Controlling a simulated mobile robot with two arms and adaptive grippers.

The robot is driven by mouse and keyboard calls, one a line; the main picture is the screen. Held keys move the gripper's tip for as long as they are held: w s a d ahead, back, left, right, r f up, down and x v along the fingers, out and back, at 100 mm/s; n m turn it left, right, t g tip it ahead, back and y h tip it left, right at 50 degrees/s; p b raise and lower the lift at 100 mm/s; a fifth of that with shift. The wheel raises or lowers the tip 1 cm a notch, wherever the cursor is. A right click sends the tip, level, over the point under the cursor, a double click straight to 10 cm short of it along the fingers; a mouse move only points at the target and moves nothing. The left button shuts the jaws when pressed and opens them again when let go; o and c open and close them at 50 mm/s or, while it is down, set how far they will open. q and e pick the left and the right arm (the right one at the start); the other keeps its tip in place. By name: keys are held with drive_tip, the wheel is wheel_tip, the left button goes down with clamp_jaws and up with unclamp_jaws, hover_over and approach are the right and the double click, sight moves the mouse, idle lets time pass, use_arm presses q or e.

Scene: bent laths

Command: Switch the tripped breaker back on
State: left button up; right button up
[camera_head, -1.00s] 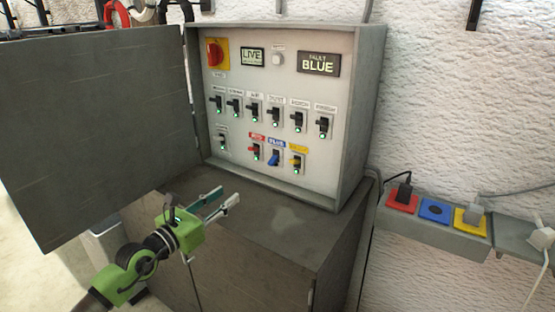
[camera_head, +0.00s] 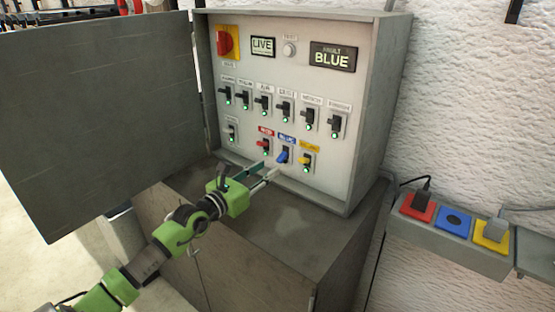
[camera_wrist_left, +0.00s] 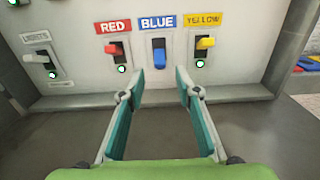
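The blue breaker (camera_head: 284,156) sits in the bottom row of the panel between the red breaker (camera_head: 265,146) and the yellow breaker (camera_head: 305,161). In the left wrist view the blue lever (camera_wrist_left: 159,55) hangs down with no lit lamp visible, while the red and yellow ones show lit lamps. A display (camera_head: 333,57) reads "FAULT BLUE". My left gripper (camera_head: 270,175) is open and empty, just in front of and below the blue breaker; its fingers (camera_wrist_left: 160,90) flank the blue breaker's column in the wrist view, apart from it. My right gripper is not in view.
The open cabinet door (camera_head: 105,120) stands at the left. A red rotary switch (camera_head: 226,42) and a "LIVE" display (camera_head: 263,46) are above several other breakers. The ledge (camera_head: 290,220) below the panel is clear. Coloured sockets (camera_head: 453,222) are at the right.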

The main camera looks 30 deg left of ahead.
sight(278, 160)
use_arm(q)
drive_tip(key=w, duration=0.4)
drive_tip(key=shift+w+d+r, duration=0.1)
drive_tip(key=shift+w+r, duration=0.05)
drive_tip(key=shift+w, duration=0.25)
drive_tip(key=shift+w+d, duration=0.1)
drive_tip(key=shift+w, duration=0.6)
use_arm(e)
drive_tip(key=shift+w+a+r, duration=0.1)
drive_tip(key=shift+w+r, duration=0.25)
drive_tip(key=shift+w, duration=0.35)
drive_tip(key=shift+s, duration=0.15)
use_arm(q)
clamp_jaws()
